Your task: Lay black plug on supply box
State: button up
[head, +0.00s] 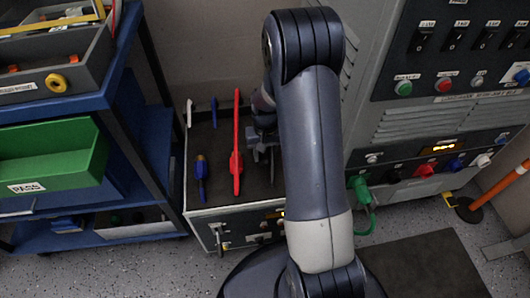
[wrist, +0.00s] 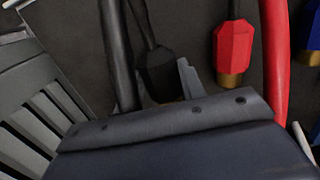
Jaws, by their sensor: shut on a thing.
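The black plug (wrist: 155,72) shows in the wrist view, just beyond the gripper body, with a black cable running up from it. My gripper (wrist: 170,92) is shut on it; its tip is partly hidden by the gripper body. In the head view my gripper (head: 264,150) is over the right part of the supply box (head: 220,205), partly behind my arm, and the black plug cannot be made out there. Whether the plug touches the top cannot be told.
A red plug (head: 236,162) with its cable and a blue plug (head: 201,178) lie on the box top, left of my gripper. A green plug (head: 360,187) sits at the cabinet (head: 410,130) on the right. A blue shelf cart (head: 120,90) stands at left.

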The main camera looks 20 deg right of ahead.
jog(key=shift+f, duration=0.4)
jog(key=o, duration=1.2)
jog(key=r+p, duration=0.1)
jog(key=r, duration=0.2)
jog(key=r+p, duration=0.1)
jog(key=r, duration=0.3)
jog(key=r+p, duration=0.1)
jog(key=r, duration=0.2)
jog(key=shift+w+d+r, duration=0.2)
jog(key=shift+w+r, duration=0.1)
jog(key=shift+r, duration=0.1)
jog(key=f+b, duration=0.1)
jog(key=f, duration=0.2)
jog(key=f+b, duration=0.1)
jog(key=f, duration=0.3)
jog(key=f+b, duration=0.1)
jog(key=f, duration=0.3)
jog(key=shift+s+a, duration=0.25)
jog(key=shift+s, duration=0.1)
notch_tip(320, 180, up, 3)
jog(key=shift+f+p, duration=0.2)
jog(key=shift+p, duration=0.55)
jog(key=shift+r+p, duration=0.4)
jog(key=shift+r, duration=0.35)
